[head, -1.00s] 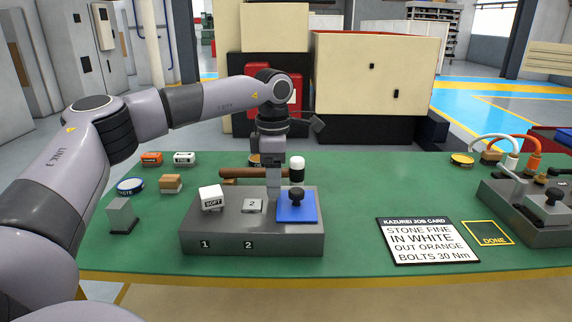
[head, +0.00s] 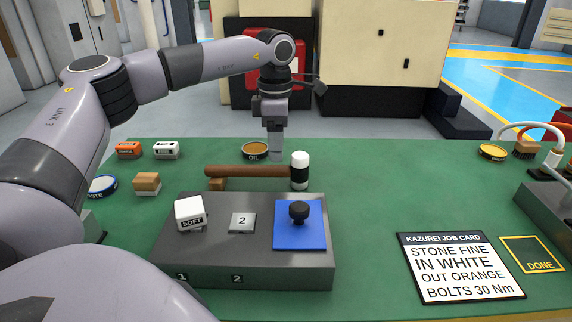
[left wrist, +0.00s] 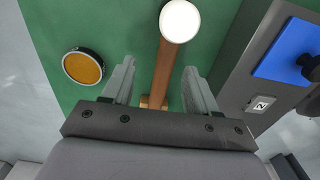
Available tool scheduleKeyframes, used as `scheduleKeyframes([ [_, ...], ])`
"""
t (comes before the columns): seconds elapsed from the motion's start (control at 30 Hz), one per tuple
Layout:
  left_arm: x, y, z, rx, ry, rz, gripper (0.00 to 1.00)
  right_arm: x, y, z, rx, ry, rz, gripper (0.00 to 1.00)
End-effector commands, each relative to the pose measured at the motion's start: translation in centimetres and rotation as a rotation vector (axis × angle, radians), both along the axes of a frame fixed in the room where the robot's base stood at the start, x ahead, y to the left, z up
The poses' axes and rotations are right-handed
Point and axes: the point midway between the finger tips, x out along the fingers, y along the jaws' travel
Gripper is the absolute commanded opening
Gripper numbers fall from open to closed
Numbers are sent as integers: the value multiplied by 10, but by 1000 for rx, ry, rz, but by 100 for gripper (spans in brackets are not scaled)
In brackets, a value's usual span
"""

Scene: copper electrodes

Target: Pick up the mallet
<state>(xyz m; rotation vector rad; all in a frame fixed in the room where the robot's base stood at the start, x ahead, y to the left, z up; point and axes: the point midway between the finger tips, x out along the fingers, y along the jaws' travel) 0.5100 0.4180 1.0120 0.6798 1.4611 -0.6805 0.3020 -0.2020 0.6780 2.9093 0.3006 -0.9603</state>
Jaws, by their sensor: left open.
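The mallet has a brown wooden handle (head: 240,171) and a black and white head (head: 300,171). It lies across the table behind the grey block, its handle toward the left on a small wooden rest (head: 217,184). My left gripper (head: 276,158) is open and empty, pointing down at the handle near the head. In the left wrist view the handle (left wrist: 170,65) runs between the two open fingers (left wrist: 158,80), with the white head face (left wrist: 181,20) beyond them. I cannot tell the exact height of the fingertips over the handle. My right gripper is out of view.
A grey block (head: 205,270) with a white SOFT piece (head: 189,211) and a blue plate (head: 312,236) with a black knob stands in front. An oil tin (head: 255,148) sits behind the handle. A job card (head: 459,265) lies at right; the table between is clear.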

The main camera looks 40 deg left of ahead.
Motion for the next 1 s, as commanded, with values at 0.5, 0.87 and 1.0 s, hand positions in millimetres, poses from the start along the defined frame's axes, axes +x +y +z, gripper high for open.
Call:
scheduleKeyframes([
  [0.5,-10,-3,-64,1,3,0,58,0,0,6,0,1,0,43],
  [0.87,-9,-3,-70,0,1,0,42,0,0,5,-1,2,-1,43],
  [1.0,-9,-3,-70,0,1,0,0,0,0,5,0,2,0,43],
])
